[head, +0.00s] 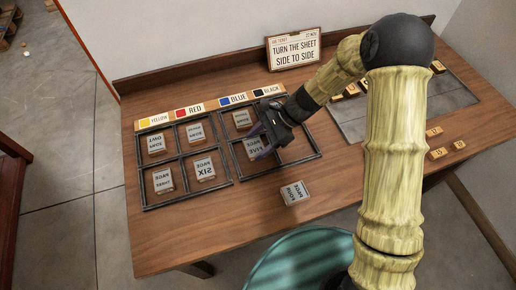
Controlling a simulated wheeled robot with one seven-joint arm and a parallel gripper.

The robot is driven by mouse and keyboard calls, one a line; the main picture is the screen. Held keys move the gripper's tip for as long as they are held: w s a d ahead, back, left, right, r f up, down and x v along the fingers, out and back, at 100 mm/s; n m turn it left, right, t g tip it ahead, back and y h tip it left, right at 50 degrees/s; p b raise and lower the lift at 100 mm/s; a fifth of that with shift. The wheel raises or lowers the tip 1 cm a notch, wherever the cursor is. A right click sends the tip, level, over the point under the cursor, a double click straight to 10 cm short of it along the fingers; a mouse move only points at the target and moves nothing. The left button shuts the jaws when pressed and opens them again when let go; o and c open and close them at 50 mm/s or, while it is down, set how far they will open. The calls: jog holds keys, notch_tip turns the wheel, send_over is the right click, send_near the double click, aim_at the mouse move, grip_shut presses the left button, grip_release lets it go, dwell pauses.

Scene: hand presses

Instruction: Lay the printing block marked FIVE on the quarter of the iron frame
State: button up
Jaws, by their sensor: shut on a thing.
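The printing block marked FIVE (256,148) is a small pale block at the near left quarter of the right iron frame (289,164). Its lettering reads upside down from here. My gripper (265,138) is shut on this block, with its dark fingers reaching in from the upper right and covering part of it. I cannot tell if the block rests on the table or hangs slightly above. Another block (242,119) lies in the far left quarter of the same frame. My gripper and arm partly hide the right-hand quarters.
The left iron frame (189,179) holds a block in each quarter, one marked SIX (205,170). A loose block (294,192) lies nearer the table's front edge. A sign (294,49) stands behind. Colour labels (195,109) line the frames' back. Small wooden pieces (438,153) lie right of my arm.

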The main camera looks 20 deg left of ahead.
aim_at(259, 149)
jog(key=shift+f, duration=1.85)
jog(key=o, duration=1)
jog(key=shift+o, duration=0.2)
jog(key=v, duration=1.2)
jog(key=shift+d, duration=0.15)
